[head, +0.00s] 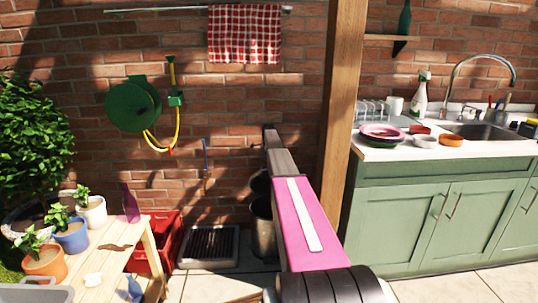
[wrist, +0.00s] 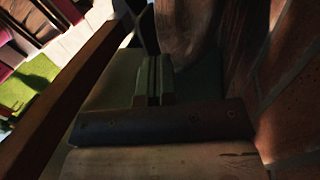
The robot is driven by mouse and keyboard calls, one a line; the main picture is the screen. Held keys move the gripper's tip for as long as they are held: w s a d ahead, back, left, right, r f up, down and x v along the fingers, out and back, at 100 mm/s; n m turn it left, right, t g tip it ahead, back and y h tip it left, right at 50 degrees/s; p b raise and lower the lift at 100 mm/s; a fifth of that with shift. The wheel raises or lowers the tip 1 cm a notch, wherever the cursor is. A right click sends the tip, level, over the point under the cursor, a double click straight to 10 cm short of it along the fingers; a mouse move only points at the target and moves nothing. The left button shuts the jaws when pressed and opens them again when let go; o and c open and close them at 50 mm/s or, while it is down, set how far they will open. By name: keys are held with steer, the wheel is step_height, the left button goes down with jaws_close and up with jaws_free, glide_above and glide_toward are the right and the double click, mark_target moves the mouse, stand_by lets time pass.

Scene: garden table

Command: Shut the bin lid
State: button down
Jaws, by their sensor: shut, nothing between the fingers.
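The bin (head: 263,232) is a dark grey cylinder on the paving by the brick wall, partly hidden behind my pink arm. A dark round piece (head: 260,184), which looks like its lid, stands raised above the bin's rim, so the lid appears open. In the wrist view my gripper (wrist: 153,60) has its two fingers together and empty. A dim, rounded brownish surface (wrist: 187,35) lies just beyond the fingertips; I cannot tell whether it is the bin, or whether the fingers touch it. My arm reaches past the bin towards the wall in the head view.
A wooden post (head: 342,110) stands right of my arm, with a green sink cabinet (head: 440,225) beyond. A red crate (head: 160,245) and a dark grated tray (head: 208,247) lie left of the bin. A wooden table (head: 118,240) with potted plants is at lower left.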

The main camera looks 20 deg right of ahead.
steer(key=shift+s+f, duration=0.15)
steer(key=shift+f, duration=0.35)
steer(key=shift+s, duration=0.1)
steer(key=shift+s+a+f, duration=0.1)
steer(key=shift+s+a, duration=0.1)
steer(key=shift+s, duration=0.4)
steer(key=s+a+f+t+h, duration=0.1)
steer(key=s+a+f+t, duration=0.2)
steer(key=s+f+t, duration=0.35)
steer(key=s+a+f+t+h, duration=0.2)
steer(key=s+f+t, duration=0.1)
steer(key=s+f, duration=1.05)
steer(key=f, duration=0.5)
steer(key=shift+s+a+f, duration=0.25)
steer(key=shift+a+f, duration=0.05)
steer(key=shift+a, duration=0.15)
